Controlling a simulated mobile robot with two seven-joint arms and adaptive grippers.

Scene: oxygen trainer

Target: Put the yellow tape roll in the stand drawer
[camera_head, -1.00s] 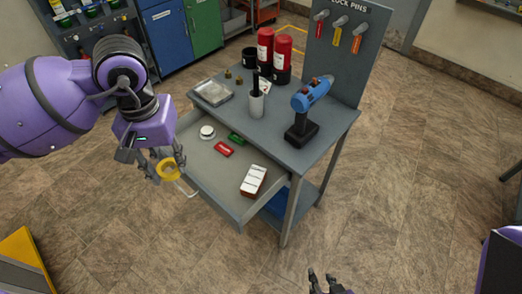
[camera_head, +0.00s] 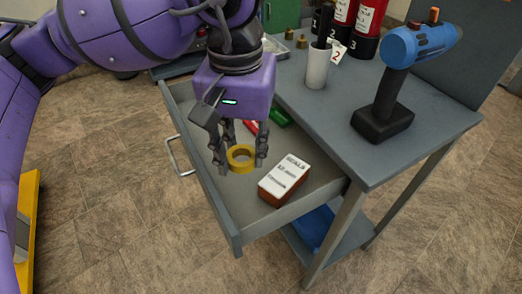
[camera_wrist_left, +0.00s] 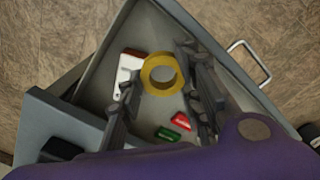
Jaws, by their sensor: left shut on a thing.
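The yellow tape roll (camera_head: 240,158) is between the fingers of my left gripper (camera_head: 243,163), which is shut on it. In the head view, roll and gripper are over the open stand drawer (camera_head: 223,212). How high the roll is above the drawer floor is hard to tell. In the left wrist view the roll (camera_wrist_left: 148,82) shows as a ring between the fingers (camera_wrist_left: 162,95), with the drawer (camera_wrist_left: 113,62) behind it. My right gripper is not in view.
The drawer holds a white and brown box (camera_head: 284,178) beside the roll, plus a red item (camera_head: 250,128) and a green item (camera_head: 279,118). The stand top (camera_head: 330,120) carries a blue drill (camera_head: 400,75) and a white cup (camera_head: 317,68).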

